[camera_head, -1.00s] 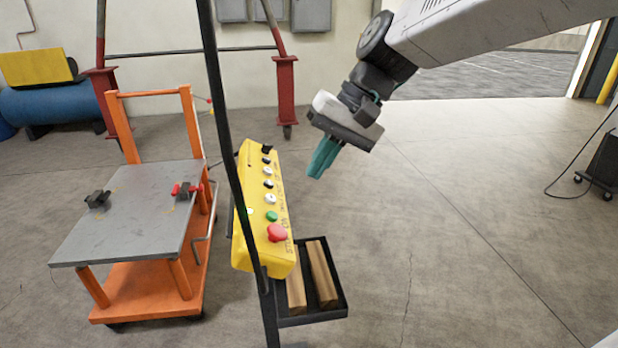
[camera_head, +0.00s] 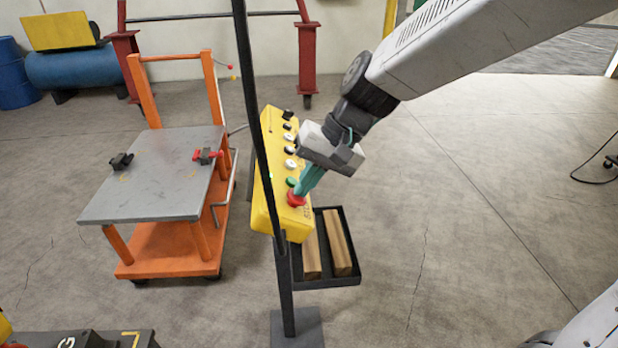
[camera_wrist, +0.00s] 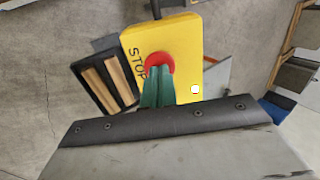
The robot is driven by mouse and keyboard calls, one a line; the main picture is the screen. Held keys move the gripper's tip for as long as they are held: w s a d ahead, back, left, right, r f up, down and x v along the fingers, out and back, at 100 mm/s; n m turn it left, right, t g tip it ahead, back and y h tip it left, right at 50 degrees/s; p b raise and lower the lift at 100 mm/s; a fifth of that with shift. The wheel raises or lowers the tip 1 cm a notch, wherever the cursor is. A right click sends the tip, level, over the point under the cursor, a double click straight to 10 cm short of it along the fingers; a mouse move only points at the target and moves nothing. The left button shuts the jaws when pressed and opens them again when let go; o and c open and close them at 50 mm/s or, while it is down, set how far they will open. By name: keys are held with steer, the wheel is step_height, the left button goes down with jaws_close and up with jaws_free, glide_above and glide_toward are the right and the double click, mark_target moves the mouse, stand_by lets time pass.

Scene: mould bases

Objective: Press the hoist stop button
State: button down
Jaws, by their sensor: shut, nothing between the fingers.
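The yellow hoist control box (camera_head: 268,150) hangs beside a dark post, with a column of black, white and green buttons. The red stop button (camera_head: 295,199) is at its lower end. In the wrist view the red stop button (camera_wrist: 159,63) sits beside the printed word STOP on the yellow box (camera_wrist: 185,45). My gripper (camera_head: 300,190) is shut and empty, its teal fingertips at the red button and overlapping it. In the wrist view the fingertips (camera_wrist: 157,70) cover the button's lower part. I cannot tell for sure whether they touch or press it.
A black tray (camera_head: 330,283) with two wooden blocks (camera_head: 340,243) is fixed low on the post. An orange cart (camera_head: 165,250) with a grey top (camera_head: 150,200) stands to the left. A blue tank (camera_head: 70,70) is behind.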

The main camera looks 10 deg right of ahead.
steer(key=shift+a+f, duration=0.35)
steer(key=shift+f, duration=0.3)
steer(key=shift+s+f, duration=0.2)
steer(key=shift+f, duration=0.1)
steer(key=shift+a, duration=0.1)
steer(key=shift+r, duration=0.25)
steer(key=v, duration=1.4)
steer(key=shift+w, duration=0.3)
steer(key=shift+r, duration=0.1)
